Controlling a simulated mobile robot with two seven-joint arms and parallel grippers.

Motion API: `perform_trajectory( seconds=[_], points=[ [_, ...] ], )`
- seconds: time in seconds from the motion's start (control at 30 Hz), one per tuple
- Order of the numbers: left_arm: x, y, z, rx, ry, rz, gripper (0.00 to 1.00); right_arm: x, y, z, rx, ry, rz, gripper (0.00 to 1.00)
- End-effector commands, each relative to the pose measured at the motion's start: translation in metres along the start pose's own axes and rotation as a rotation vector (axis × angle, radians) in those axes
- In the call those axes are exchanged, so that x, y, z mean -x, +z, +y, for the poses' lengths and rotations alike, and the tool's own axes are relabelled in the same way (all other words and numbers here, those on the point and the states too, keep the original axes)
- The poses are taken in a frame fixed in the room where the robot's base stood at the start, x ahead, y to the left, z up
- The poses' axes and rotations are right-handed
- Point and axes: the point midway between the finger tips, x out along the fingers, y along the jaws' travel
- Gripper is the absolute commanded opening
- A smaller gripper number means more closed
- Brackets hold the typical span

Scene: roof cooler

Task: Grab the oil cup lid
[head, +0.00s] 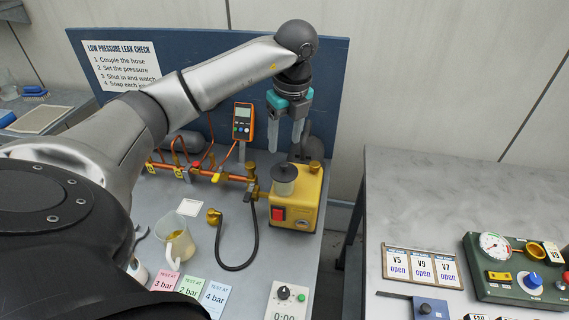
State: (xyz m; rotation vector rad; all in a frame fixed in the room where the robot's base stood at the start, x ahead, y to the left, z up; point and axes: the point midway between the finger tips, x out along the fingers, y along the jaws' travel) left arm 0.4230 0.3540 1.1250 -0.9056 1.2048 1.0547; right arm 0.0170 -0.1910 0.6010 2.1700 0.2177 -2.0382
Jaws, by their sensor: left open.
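The oil cup (284,186) is a pale, translucent cylinder on top of the yellow pump (308,200). Its dark lid (284,171) with a small knob sits on the cup. My left gripper (297,143) has teal and grey parts and points down with its fingers apart. It hangs above the lid and slightly to its right in the picture, with nothing between the fingers. My right gripper is not in the head view.
A brass manifold (215,176) with an orange meter (243,120) runs left of the pump. A black hose (254,245) loops on the grey bench near a jug (177,244). Coloured cards (190,288) lie in front. A second table (450,190) stands right, across a gap.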

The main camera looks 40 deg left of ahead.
Motion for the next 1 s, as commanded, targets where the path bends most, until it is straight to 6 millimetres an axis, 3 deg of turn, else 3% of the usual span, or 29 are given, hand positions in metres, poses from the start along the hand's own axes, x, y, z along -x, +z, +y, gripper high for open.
perform_trajectory(
  seconds=[0.1,0.27,0.6,0.9,1.0],
  points=[
    [-0.016,0.0,0.0,0.0,0.002,0.002,0.61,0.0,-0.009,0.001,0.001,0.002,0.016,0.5],
    [-0.025,-0.001,0.0,-0.001,0.001,0.001,0.61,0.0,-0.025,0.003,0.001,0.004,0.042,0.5],
    [-0.07,-0.005,-0.002,-0.001,0.001,0.002,0.61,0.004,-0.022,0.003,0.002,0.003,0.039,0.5],
    [-0.075,-0.005,-0.002,-0.002,-0.001,0.001,0.61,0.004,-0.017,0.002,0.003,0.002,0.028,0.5],
    [-0.075,-0.005,-0.002,-0.001,-0.001,0.001,0.51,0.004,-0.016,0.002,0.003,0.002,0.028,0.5]
  ],
)
